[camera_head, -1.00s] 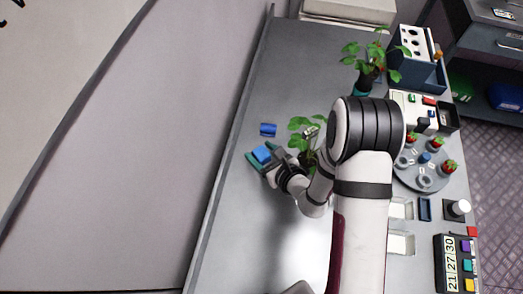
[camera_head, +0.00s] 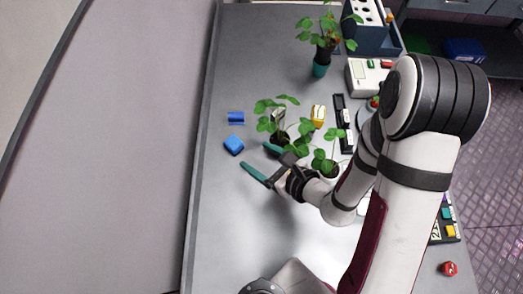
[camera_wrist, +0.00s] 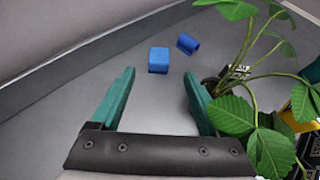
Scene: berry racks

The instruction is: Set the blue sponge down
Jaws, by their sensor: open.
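The blue sponge (camera_head: 234,145) is a small blue block lying on the grey table, left of the plants. In the wrist view the sponge (camera_wrist: 158,60) rests on the table beyond my fingertips, apart from them. My gripper (camera_head: 258,158) has teal fingers spread wide with nothing between them. It is to the lower right of the sponge in the head view. The gripper (camera_wrist: 163,80) also shows open and empty in the wrist view.
A blue cylinder-like piece (camera_head: 236,118) lies just behind the sponge. Potted plants (camera_head: 278,137) stand close to my gripper's right, leaves overhanging the fingers in the wrist view. A raised table edge (camera_head: 204,130) runs along the left. The table's front left is clear.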

